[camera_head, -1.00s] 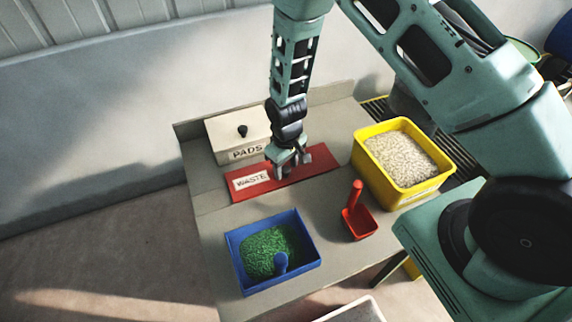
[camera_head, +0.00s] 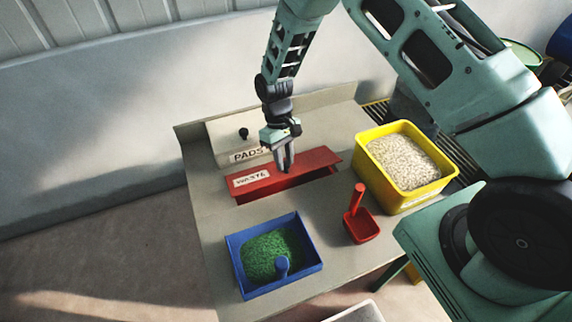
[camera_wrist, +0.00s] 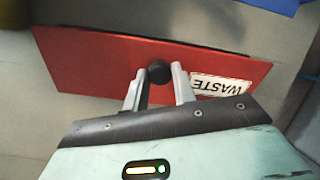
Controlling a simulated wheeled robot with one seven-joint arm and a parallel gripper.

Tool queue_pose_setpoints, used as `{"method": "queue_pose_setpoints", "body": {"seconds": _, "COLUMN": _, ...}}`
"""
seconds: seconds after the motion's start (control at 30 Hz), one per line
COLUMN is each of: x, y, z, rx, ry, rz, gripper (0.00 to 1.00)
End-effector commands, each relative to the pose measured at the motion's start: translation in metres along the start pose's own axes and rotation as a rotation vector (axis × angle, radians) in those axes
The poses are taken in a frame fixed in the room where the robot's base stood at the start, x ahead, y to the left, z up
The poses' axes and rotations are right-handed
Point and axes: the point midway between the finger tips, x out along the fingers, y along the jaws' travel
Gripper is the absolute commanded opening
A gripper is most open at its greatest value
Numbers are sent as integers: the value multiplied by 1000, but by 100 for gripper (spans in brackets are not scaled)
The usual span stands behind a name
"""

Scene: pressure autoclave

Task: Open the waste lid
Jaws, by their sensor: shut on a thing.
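The red waste lid (camera_head: 313,163) with its white WASTE label lies across the middle of the bench in the head view. Its near edge is raised, and a dark gap shows beneath it. My gripper (camera_head: 285,162) is above the lid, its fingers pointing down. In the wrist view, my gripper (camera_wrist: 158,82) is shut on the round black knob (camera_wrist: 158,71) of the red lid (camera_wrist: 95,62). The knob is hidden by the fingers in the head view.
The cream PADS box (camera_head: 228,142) stands behind the lid. A blue tray (camera_head: 312,262) of green granules, a red scoop (camera_head: 361,227) and a yellow tub (camera_head: 398,196) of pale granules stand on the bench (camera_head: 215,225).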

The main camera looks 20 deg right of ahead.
Motion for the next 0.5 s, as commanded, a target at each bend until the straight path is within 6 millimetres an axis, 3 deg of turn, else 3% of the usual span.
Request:
{"method": "queue_pose_setpoints", "body": {"seconds": 0.23, "x": -12, "y": 5, "z": -12, "rx": 2, "ry": -212, "rz": -91, "gripper": 0}}
{"method": "queue_pose_setpoints", "body": {"seconds": 0.5, "x": -27, "y": 11, "z": -26, "rx": 1, "ry": -196, "rz": -83, "gripper": 0}}
